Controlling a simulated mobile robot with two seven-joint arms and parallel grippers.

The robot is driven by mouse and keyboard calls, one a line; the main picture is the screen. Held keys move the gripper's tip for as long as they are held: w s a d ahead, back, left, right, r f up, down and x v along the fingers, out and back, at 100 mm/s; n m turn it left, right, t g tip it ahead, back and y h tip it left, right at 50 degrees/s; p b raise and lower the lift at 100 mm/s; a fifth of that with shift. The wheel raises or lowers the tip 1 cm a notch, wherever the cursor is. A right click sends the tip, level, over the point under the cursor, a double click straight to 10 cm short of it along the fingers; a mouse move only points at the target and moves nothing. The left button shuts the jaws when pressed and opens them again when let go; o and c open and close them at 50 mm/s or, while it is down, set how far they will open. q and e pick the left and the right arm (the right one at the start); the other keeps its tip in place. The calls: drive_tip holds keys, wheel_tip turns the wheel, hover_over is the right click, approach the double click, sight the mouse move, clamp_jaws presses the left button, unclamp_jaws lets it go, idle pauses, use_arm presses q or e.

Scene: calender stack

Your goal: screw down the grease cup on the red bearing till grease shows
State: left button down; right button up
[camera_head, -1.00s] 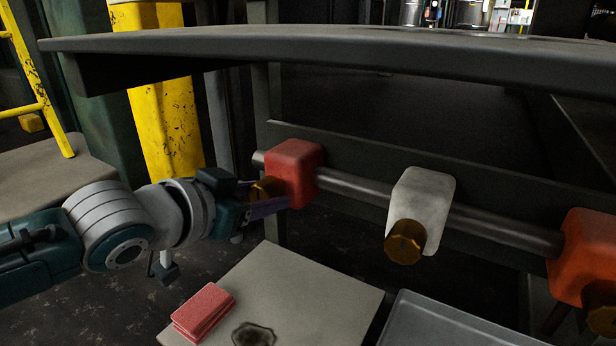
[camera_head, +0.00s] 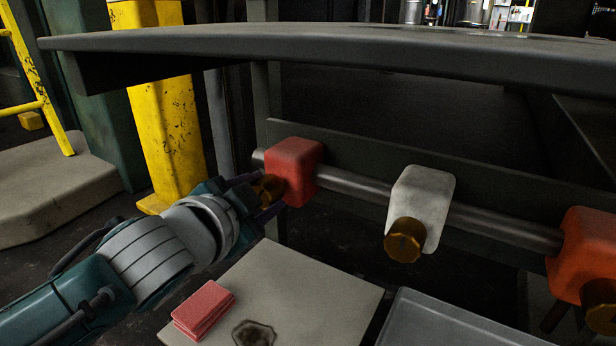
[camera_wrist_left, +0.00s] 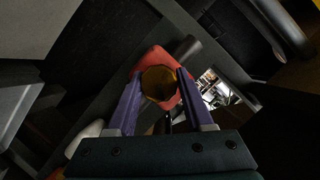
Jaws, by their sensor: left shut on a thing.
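The red bearing (camera_head: 294,168) sits at the left end of a steel shaft in the head view. Its brass grease cup (camera_head: 266,188) is on the front face, partly hidden by my left gripper (camera_head: 270,197). In the left wrist view the cup (camera_wrist_left: 159,84) lies between the two purple fingers, with the red bearing (camera_wrist_left: 154,61) behind it. My left gripper is shut on this cup. No grease is visible at the bearing from here. My right gripper is not in view.
A white bearing (camera_head: 424,200) and an orange-red bearing (camera_head: 588,250), each with a brass cup, sit farther right. Below are a bench (camera_head: 330,300) with folded red cloths (camera_head: 203,309) and a dark stain, and a grey tray (camera_head: 440,325). A dark beam (camera_head: 330,50) runs overhead.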

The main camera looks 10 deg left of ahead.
use_arm(q)
drive_tip(key=shift+m+b, duration=0.3)
drive_tip(key=shift+m, duration=0.2)
drive_tip(key=shift+c, duration=1.4)
unclamp_jaws()
drive_tip(key=shift+s+r+p, duration=0.2)
drive_tip(key=shift+s+p, duration=0.2)
drive_tip(key=shift+p, duration=0.05)
drive_tip(key=p+v, duration=0.5)
drive_tip(key=v, duration=0.4)
drive_tip(key=shift+f, duration=0.2)
drive_tip(key=shift+s+d, duration=0.1)
